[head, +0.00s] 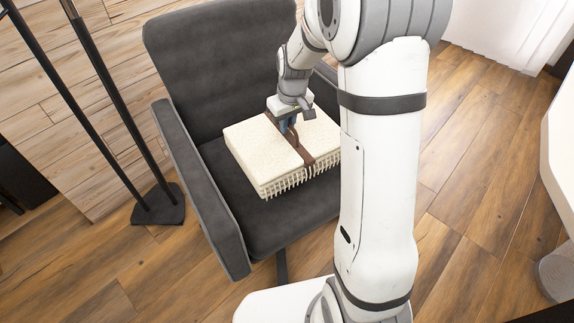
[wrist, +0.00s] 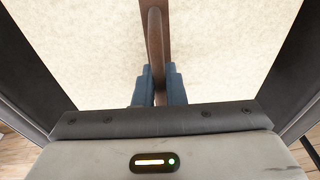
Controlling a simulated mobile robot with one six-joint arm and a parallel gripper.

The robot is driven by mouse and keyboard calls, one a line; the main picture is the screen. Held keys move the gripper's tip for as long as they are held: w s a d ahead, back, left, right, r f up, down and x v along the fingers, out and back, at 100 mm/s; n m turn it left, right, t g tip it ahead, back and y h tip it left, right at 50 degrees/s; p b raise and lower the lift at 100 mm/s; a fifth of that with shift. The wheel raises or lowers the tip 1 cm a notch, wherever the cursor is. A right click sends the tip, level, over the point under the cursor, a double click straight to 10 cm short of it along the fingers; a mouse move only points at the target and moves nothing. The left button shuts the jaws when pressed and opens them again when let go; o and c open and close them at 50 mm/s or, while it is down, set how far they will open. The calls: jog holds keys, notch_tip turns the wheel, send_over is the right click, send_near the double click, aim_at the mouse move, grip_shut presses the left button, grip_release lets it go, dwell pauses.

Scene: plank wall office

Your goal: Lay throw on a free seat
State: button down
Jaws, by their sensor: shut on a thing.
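The throw (head: 258,152) is a folded cream block with a fringed front edge and a brown strap around it. It rests on the seat of a dark grey armchair (head: 222,189), or just above it; I cannot tell which. My gripper (head: 291,127) is over the throw's middle, shut on the brown strap. In the wrist view the blue fingertips (wrist: 158,90) stand on both sides of the strap (wrist: 156,40), with the cream throw (wrist: 90,50) below. My arm hides the throw's right end and part of the chair.
The chair's left armrest (head: 200,185) and its backrest (head: 215,65) border the seat. Thin black poles on a dark base (head: 158,205) stand to the left. A white rounded piece (head: 560,150) is at the right edge. Wooden floor (head: 465,190) is clear between.

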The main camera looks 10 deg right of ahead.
notch_tip(320, 180, down, 10)
jog(key=b, duration=0.2)
jog(key=shift+r+b, duration=0.25)
jog(key=shift+b, duration=0.1)
jog(key=shift+f, duration=0.15)
jog(key=c, duration=1.5)
grip_release()
